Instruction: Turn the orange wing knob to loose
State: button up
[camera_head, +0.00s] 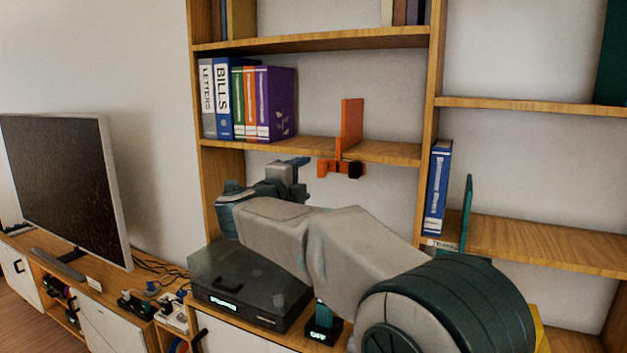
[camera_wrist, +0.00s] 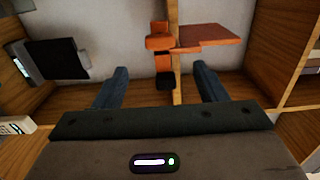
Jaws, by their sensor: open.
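An orange bookend (camera_head: 351,122) stands upright on the middle shelf, with its clamp around the shelf's front edge. Below the board, the clamp has an orange end piece, which looks like the wing knob (camera_head: 322,168), on the left and a dark block (camera_head: 355,170) on the right. In the wrist view the orange knob piece (camera_wrist: 158,37) is at upper centre and the dark block (camera_wrist: 165,81) is below it, between my fingers. My gripper (camera_head: 301,161) is open and empty, just left of the clamp. Its two blue fingers (camera_wrist: 162,72) are spread wide, either side of the shelf board.
Binders (camera_head: 250,102) stand left on the same shelf (camera_head: 385,150). A blue binder (camera_head: 437,190) and a green bookend (camera_head: 467,212) stand in the right bay. A dark box (camera_head: 245,285) lies below my arm. A television (camera_head: 62,185) is at far left.

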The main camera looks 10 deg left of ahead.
jog(key=v, duration=0.5)
jog(key=shift+w, duration=0.1)
jog(key=s+d+f+n+g+y+p, duration=0.1)
jog(key=s+d+f+n+g+y, duration=0.2)
jog(key=s+d+f+n+g, duration=0.4)
jog(key=s+d+f+n+g+y, duration=0.3)
jog(key=s+d+f+n+g, duration=0.4)
jog(key=s+d+f+n, duration=0.8)
jog(key=s+d+f, duration=0.4)
jog(key=s+d, duration=0.1)
jog(key=s, duration=0.3)
jog(key=shift+s+f+p, duration=0.25)
jog(key=shift+p, duration=0.15)
